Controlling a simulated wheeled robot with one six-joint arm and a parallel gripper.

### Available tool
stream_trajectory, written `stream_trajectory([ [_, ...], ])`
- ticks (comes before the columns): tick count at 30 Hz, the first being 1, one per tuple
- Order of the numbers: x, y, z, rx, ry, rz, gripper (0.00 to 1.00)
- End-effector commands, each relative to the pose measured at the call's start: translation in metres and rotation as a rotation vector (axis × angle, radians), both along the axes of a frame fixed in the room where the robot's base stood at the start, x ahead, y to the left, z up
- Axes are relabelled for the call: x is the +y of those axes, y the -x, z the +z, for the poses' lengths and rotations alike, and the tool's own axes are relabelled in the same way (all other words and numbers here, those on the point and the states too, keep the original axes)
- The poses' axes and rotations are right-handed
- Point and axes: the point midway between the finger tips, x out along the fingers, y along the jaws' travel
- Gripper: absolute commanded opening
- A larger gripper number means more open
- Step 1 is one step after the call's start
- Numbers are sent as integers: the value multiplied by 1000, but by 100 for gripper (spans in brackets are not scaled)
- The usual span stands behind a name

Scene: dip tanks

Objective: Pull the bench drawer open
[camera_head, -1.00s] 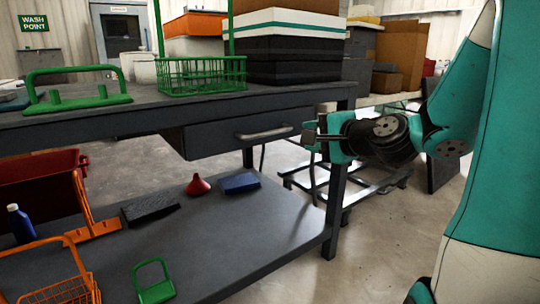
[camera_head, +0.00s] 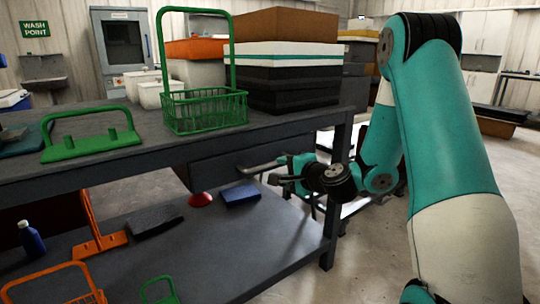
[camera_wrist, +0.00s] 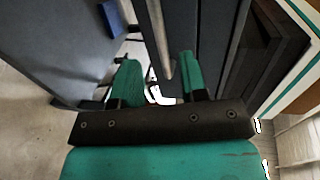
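The bench drawer (camera_head: 218,172) is a dark grey box under the bench top and looks shut. Its pale bar handle (camera_head: 256,168) runs along its front. In the wrist view the handle (camera_wrist: 157,40) shows as a light bar passing between the two teal fingers, closer to the right one. My gripper (camera_head: 279,172) is at the right end of the handle. The fingers are apart, and the wrist view shows a clear gap on both sides of the bar (camera_wrist: 157,62). I cannot tell how deep the bar lies between them.
The bench top (camera_head: 165,147) holds a green wire basket (camera_head: 205,112), a green rack (camera_head: 92,143) and stacked boxes (camera_head: 290,62). The lower shelf (camera_head: 235,240) holds a blue block (camera_head: 240,195), a red funnel (camera_head: 201,199) and a dark wedge (camera_head: 155,221). A bench leg (camera_head: 338,190) stands close to my gripper.

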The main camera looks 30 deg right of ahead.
Motion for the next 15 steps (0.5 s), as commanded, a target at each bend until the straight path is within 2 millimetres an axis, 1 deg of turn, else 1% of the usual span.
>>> stream_trajectory([
  [1, 2, -12, 1, -2, 3, 5, 40],
  [6, 3, -45, -7, -2, 1, 2, 40],
  [10, 3, -63, -12, -2, 2, 1, 40],
  [15, 2, -73, -15, -1, 0, -1, 40],
])
